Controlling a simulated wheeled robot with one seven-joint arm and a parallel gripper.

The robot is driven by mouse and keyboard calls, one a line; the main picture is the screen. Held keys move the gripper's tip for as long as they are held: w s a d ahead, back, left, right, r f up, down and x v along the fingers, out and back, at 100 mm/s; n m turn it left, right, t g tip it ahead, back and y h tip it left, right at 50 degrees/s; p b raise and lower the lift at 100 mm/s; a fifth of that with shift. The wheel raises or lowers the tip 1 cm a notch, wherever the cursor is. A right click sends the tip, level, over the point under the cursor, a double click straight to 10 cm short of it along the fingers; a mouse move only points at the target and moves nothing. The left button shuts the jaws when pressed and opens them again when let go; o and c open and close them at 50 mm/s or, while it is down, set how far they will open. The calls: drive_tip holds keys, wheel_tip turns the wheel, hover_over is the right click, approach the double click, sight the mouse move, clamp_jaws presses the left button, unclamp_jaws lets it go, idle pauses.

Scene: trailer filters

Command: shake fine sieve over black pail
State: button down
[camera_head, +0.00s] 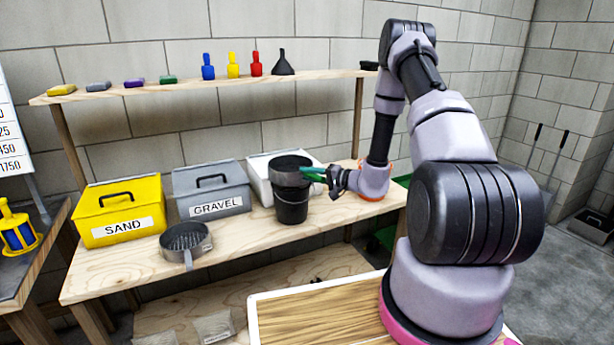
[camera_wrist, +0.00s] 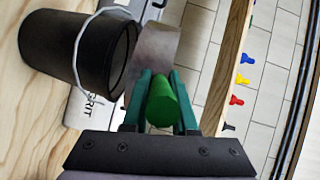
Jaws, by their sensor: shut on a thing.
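The black pail (camera_head: 292,205) stands on the workbench near its right part; in the wrist view it is at upper left (camera_wrist: 60,48). The fine sieve (camera_head: 291,164) is a shallow round dark pan at the pail's mouth, slightly above the rim. In the wrist view the sieve (camera_wrist: 157,45) shows nearly side-on, beside the pail's open mouth. My gripper (camera_head: 333,178) is right of the pail and shut on the sieve's green handle (camera_wrist: 167,101). The sieve's mesh and the pail's inside are mostly hidden. I cannot tell whether sieve and rim touch.
Another grey sieve (camera_head: 187,240) lies on the bench front. Yellow SAND (camera_head: 120,208), grey GRAVEL (camera_head: 210,190) and white (camera_head: 260,170) boxes stand behind. An upper shelf (camera_head: 200,88) holds blocks, coloured bottle shapes and a black funnel (camera_head: 283,64). Bare bench (camera_head: 245,240) lies left of the pail.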

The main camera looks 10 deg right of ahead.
idle(0.3)
drive_tip(key=shift+r, duration=2.5)
